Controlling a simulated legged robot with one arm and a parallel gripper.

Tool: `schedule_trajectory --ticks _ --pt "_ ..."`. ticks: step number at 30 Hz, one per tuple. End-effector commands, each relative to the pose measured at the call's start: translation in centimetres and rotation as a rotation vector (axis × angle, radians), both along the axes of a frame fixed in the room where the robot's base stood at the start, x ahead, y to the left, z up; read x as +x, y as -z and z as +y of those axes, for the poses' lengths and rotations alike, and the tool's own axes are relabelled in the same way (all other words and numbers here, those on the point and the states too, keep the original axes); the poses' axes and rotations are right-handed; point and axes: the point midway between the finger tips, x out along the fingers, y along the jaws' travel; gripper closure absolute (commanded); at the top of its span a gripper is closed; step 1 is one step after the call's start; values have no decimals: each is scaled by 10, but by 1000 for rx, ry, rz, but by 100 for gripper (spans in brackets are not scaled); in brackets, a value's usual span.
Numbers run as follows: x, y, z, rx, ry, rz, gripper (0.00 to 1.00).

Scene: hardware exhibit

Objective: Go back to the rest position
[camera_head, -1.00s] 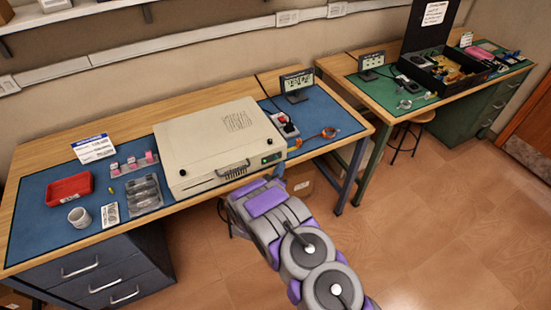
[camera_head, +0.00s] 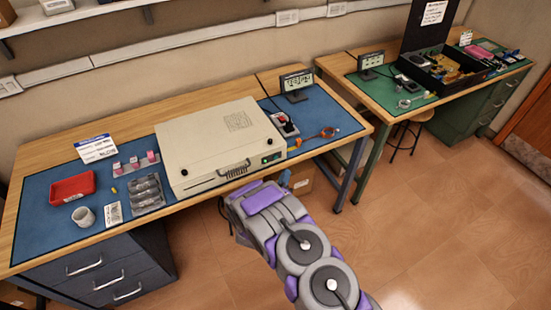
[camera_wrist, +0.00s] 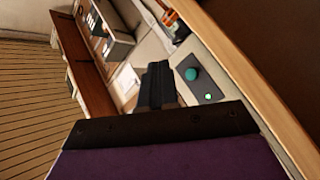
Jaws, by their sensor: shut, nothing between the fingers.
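My gripper (camera_wrist: 157,85) shows in the wrist view as two dark fingers pressed together, with nothing between them. Beyond the fingertips is a beige panel with a round green button (camera_wrist: 190,73) and a small lit green light (camera_wrist: 208,97). In the head view my grey and purple arm reaches up from the bottom right to the front edge of the left bench. My fingers cannot be made out there. A beige boxy machine (camera_head: 215,135) with a front handle stands on the blue mat (camera_head: 40,225), just beyond the arm's far end.
A second bench with a green mat (camera_head: 385,92) and a stool (camera_head: 405,135) stands right. The tiled floor (camera_head: 450,220) is open.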

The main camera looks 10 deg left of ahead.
Motion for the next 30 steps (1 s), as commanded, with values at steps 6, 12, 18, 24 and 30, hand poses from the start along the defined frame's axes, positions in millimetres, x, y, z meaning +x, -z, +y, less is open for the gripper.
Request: schedule_trajectory --ticks 6,12,18,24,30 --pt "0 0 0 0 0 0 100" --pt "1 -1 0 5 1 3 100" --pt "19 -17 -2 96 0 75 100" --pt "39 -46 -8 265 -7 230 100" --pt "43 -79 -12 422 -17 388 100"
